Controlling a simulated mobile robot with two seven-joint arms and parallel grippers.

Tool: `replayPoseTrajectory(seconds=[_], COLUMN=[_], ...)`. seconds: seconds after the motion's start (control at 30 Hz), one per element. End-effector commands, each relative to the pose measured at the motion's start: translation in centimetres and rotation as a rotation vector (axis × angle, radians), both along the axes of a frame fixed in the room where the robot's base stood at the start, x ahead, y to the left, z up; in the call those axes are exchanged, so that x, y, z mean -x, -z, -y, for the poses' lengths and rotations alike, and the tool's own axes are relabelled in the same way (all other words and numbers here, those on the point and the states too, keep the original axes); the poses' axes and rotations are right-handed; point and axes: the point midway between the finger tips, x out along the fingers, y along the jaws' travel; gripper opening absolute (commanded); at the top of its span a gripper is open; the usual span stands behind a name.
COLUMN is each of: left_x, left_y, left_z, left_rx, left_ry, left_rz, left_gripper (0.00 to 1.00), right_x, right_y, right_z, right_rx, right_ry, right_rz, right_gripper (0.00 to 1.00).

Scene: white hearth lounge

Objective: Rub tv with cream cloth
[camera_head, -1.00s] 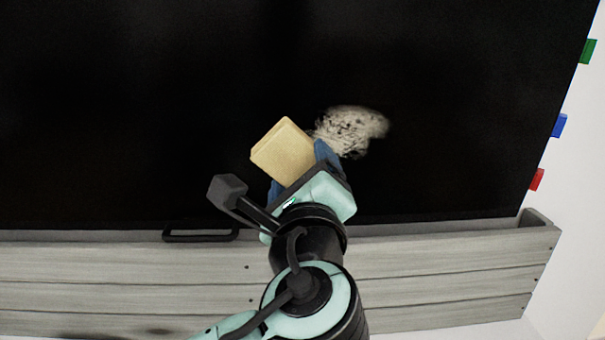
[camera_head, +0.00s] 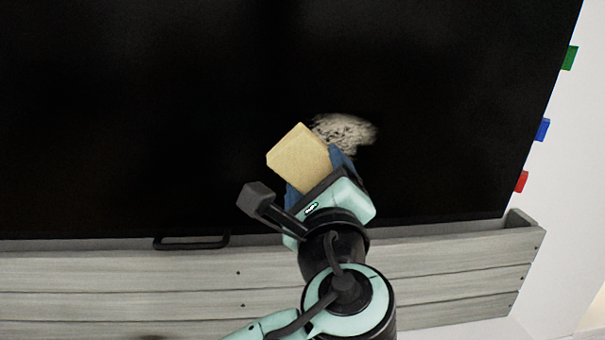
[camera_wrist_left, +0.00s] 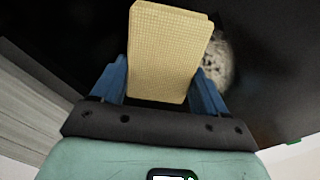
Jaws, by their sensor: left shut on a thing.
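The tv (camera_head: 150,110) is a large black screen that fills most of the head view. A pale, speckled dirty patch (camera_head: 346,131) shows on it, right of the middle; the patch also appears in the left wrist view (camera_wrist_left: 219,62). My left gripper (camera_head: 320,177) is shut on the cream cloth (camera_head: 300,158), a folded yellowish block held between blue fingers. The cloth (camera_wrist_left: 168,52) is in front of the screen, just left of the patch and partly overlapping its edge in the head view. I cannot tell whether it touches the screen. My right gripper is not in view.
A grey wooden plank stand (camera_head: 120,290) runs below the screen, with a black handle-like bar (camera_head: 192,242) at the screen's lower edge. Green (camera_head: 570,57), blue (camera_head: 542,129) and red (camera_head: 521,181) tabs stick out at the screen's right edge, beside a white wall.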

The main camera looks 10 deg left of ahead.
Motion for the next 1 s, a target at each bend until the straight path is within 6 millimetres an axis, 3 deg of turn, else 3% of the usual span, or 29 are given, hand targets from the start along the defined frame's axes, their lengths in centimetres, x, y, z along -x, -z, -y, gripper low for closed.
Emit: replayPoseTrajectory(seconds=[0.5, 0.67, 1.0], left_x=[-1.2, -1.3, -1.9], left_y=[-0.2, 0.0, 0.1], left_z=[3.0, 3.4, 6.1], left_rx=[-0.001, -0.001, -0.001], left_ry=[-0.001, -0.001, -0.001], left_rz=[0.003, 0.000, 0.000], left_gripper=[0.49, 0.49, 0.49], right_x=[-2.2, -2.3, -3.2], right_y=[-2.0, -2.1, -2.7], right_z=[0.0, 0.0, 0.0], right_rx=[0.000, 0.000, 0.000], right_ry=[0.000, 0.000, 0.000], right_rz=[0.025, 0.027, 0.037], right_gripper=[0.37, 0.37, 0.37])
